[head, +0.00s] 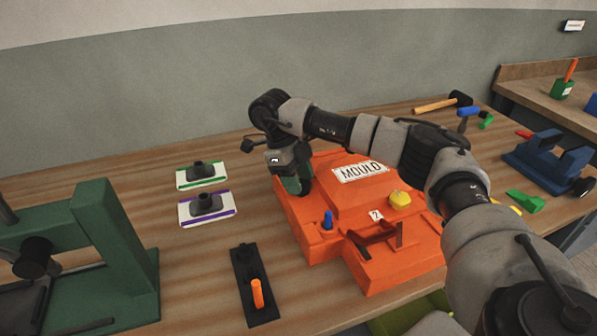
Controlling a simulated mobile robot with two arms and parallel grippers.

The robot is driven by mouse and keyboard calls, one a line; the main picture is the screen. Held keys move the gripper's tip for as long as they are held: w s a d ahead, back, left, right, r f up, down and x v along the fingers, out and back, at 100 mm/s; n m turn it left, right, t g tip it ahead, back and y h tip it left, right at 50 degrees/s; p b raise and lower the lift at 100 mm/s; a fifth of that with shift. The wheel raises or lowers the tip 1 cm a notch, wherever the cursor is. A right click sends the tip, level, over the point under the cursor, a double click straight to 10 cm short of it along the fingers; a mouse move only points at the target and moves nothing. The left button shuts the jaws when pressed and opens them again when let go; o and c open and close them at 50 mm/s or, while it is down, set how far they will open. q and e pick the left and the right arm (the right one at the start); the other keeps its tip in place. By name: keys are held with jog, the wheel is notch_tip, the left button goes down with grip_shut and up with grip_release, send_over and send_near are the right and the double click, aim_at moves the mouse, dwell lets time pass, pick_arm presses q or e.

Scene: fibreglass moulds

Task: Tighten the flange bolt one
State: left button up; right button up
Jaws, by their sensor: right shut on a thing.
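The orange mould (340,258) lies on the wooden bench, with a white MOULD label on its raised top. A blue bolt-like peg (328,219) stands on its near-left flange and a yellow knob (400,199) sits on its right part. My right gripper (292,180) reaches over from the right and points down at the mould's far-left corner. It is shut on a green piece (305,180) there. The gripper and wrist hide most of this piece and the flange under it, so I cannot tell which bolt is there. My left gripper is out of view.
A green press frame (120,240) stands at left. Two cards with dark pieces (203,171) (207,207) and a black holder with an orange peg (257,292) lie left of the mould. A hammer (440,103) and a blue cradle (545,160) are at right.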

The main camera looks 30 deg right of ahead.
jog(key=m+p, duration=0.1)
jog(key=m, duration=0.1)
jog(key=m+y+p, duration=0.1)
jog(key=m, duration=0.1)
jog(key=shift+w+d+r+m+y, duration=0.1)
jog(key=shift+d+r+m+y, duration=0.1)
jog(key=shift+m+y, duration=0.1)
jog(key=shift+m+y+p, duration=0.6)
jog(key=shift+m+p, duration=0.2)
jog(key=shift+m, duration=0.7)
jog(key=shift+f, duration=0.1)
jog(key=o, duration=0.6)
jog(key=shift+o, duration=0.2)
jog(key=v, duration=0.4)
jog(key=shift+w+b, duration=0.15)
jog(key=shift+b, duration=0.25)
jog(key=p+v, duration=0.1)
jog(key=v, duration=0.5)
jog(key=shift+d+r, duration=0.15)
jog(key=shift+r, duration=0.15)
jog(key=shift+w+f, duration=0.1)
jog(key=shift+w, duration=0.05)
